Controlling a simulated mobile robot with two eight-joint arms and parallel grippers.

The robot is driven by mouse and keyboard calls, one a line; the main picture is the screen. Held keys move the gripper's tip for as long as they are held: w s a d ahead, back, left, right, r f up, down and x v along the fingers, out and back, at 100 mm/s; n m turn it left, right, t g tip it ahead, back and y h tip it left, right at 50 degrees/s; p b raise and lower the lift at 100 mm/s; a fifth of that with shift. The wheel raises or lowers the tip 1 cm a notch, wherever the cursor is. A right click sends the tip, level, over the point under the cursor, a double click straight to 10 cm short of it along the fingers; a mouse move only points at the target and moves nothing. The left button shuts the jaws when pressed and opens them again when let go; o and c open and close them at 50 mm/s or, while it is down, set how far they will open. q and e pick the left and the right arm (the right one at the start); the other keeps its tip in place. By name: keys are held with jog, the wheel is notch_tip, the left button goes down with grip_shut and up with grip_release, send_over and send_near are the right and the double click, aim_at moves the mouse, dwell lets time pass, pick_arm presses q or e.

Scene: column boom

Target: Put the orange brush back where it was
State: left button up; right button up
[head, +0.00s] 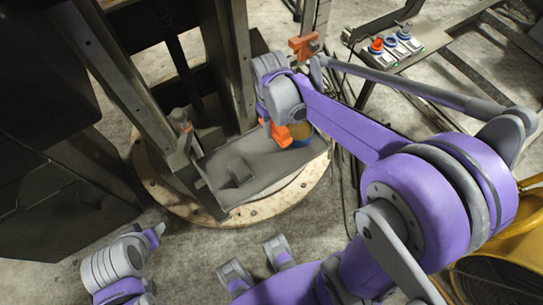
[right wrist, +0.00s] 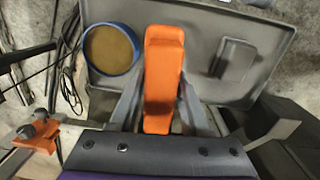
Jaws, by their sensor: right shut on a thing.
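The orange brush (right wrist: 163,78) is upright in the middle of the right wrist view, between the two grey fingers of my right gripper (right wrist: 163,108). My right gripper is shut on it. In the head view the orange brush (head: 281,134) shows only in part below my right gripper (head: 270,122), beside the blue tin. The grey tray (head: 218,160) lies under them; I cannot tell whether the brush touches it.
A blue round tin (right wrist: 112,50) with brown contents stands on the tray, left of the brush. A raised grey block (right wrist: 233,60) is on its right. Dark column posts (head: 125,80) stand close by. An orange clamp (head: 303,47) and a switch panel (head: 393,47) are beyond.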

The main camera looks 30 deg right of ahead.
jog(key=shift+s+a+r, duration=0.2)
jog(key=shift+s+a, duration=0.15)
jog(key=shift+a, duration=0.2)
jog(key=shift+a+m, duration=0.2)
jog(key=shift+m, duration=0.1)
notch_tip(320, 180, down, 10)
jog(key=shift+r+b, duration=0.1)
jog(key=shift+b, duration=0.85)
jog(key=o, duration=1.2)
jog(key=shift+r, duration=0.1)
